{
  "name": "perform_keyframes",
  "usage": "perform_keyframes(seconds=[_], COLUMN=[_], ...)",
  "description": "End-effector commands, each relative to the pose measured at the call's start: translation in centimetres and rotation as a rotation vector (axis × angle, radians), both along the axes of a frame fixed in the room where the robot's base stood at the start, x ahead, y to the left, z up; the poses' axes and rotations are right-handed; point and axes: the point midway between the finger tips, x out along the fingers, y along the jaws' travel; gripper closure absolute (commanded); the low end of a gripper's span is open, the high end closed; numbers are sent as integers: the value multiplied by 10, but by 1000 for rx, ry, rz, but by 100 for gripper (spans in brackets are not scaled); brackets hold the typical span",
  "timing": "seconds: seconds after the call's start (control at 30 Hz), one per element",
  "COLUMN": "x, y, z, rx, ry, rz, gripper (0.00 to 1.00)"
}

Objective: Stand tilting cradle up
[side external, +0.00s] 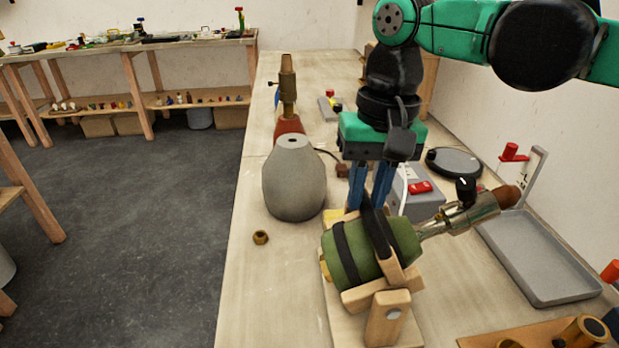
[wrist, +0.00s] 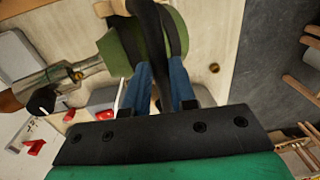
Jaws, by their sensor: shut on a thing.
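The tilting cradle (side external: 377,297) is a wooden frame on a wooden base. It holds a green lamp body (side external: 342,250) with black straps around it. The lamp lies over on its side, its metal neck and socket (side external: 470,214) pointing right and slightly up. My gripper (side external: 368,207) comes down from above, its blue fingers shut at the upper side of the cradle by a black strap. The wrist view shows the fingers (wrist: 168,85) at the strap and the green body (wrist: 165,45); the exact contact is partly hidden.
A grey vase-shaped lamp body (side external: 294,187) stands left of the cradle, with a brass nut (side external: 261,237) on the table near it. A grey tray (side external: 535,255) lies at the right. A grey box with a red switch (side external: 420,188) stands behind. The table's left front is clear.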

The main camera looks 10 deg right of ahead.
Motion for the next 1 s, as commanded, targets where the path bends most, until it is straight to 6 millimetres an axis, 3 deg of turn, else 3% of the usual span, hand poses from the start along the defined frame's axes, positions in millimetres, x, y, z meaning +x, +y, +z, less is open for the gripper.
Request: perform_keyframes(seconds=[0.87,1.0], x=[0,0], y=[49,47], z=[-20,-19], rx=[7,5], ry=[-2,-1], rz=[2,1], gripper=[100,62])
